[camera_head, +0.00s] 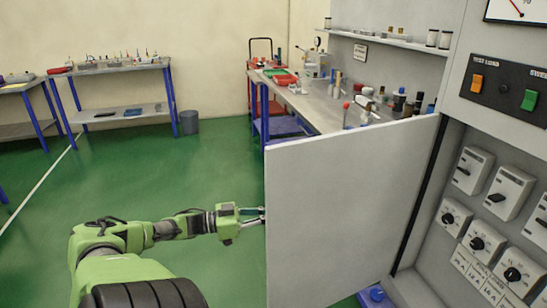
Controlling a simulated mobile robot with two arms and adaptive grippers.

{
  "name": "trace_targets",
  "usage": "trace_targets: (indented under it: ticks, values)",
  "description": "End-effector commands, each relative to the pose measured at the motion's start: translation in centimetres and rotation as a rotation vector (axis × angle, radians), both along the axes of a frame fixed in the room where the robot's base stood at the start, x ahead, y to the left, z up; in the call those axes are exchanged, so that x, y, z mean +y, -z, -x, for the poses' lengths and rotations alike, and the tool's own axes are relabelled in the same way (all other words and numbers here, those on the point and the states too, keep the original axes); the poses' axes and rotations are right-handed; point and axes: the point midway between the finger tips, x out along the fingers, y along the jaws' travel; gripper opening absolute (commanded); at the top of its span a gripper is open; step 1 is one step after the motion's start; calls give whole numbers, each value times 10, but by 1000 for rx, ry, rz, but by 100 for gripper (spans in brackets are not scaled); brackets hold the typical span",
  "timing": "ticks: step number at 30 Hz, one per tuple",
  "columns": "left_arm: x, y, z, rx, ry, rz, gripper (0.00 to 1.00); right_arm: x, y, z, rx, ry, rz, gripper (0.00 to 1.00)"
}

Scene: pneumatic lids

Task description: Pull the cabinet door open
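The cabinet door (345,215) is a flat light-grey panel. It stands swung out from the grey cabinet (497,130), hinged on its right side, with the cabinet's inside showing. My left gripper (258,216), on a green arm from the lower left, is at the door's free left edge. Its fingers point right and their tips meet or pass behind that edge, so I cannot tell whether they hold anything. No handle shows on the visible door face. My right gripper is not in view.
Inside the cabinet are several switches and knobs (478,243). A blue object (375,295) lies on the floor by the door's bottom. A workbench (318,108) with tools stands behind the door. The green floor (150,185) to the left is open, with tables at the back.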

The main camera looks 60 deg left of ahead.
Motion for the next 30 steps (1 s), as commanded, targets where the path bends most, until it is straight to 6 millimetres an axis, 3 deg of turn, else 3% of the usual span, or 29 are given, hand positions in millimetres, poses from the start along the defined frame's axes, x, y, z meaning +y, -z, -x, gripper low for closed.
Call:
trace_targets:
  ticks: [14, 17, 30]
  values:
    - [3, 1, -2, 2, 1, 0, 0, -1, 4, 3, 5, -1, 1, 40]
    - [3, 0, -2, 2, 1, 0, 25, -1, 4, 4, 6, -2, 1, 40]
    - [5, 1, 4, 2, 0, 0, 25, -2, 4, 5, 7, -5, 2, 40]
